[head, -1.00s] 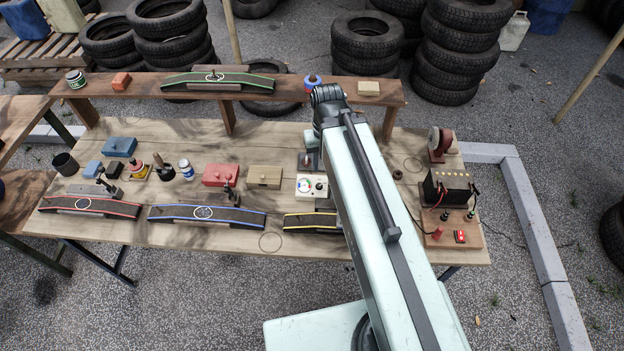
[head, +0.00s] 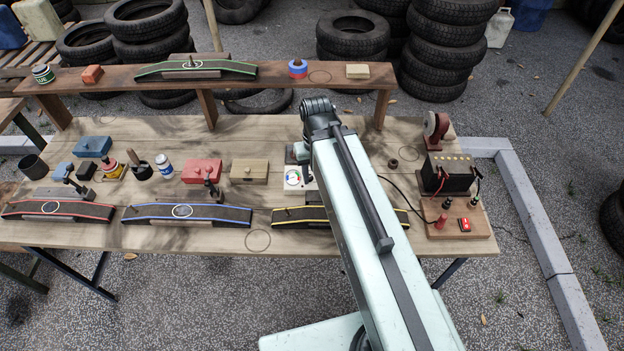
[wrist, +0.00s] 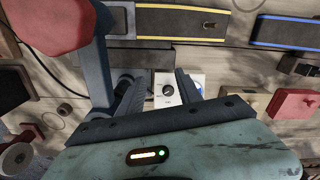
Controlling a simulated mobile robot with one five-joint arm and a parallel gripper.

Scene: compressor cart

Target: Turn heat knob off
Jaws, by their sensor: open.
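A small white control box (head: 293,178) stands on the workbench (head: 350,262), partly hidden behind my arm in the head view. In the wrist view the white box (wrist: 161,77) carries a black round knob (wrist: 168,89) with a light pointer mark. My gripper (wrist: 160,83) is open, with one dark finger on each side of the knob in that view. I cannot tell its height above the knob, and no contact shows. The fingers are hidden in the head view.
A yellow-edged ramp (wrist: 182,22) lies close to the box. A red box (head: 201,171) and a tan box (head: 249,171) stand left of it. A black battery (head: 447,173) with cables sits on a board at the right. A raised shelf (head: 230,77) runs behind.

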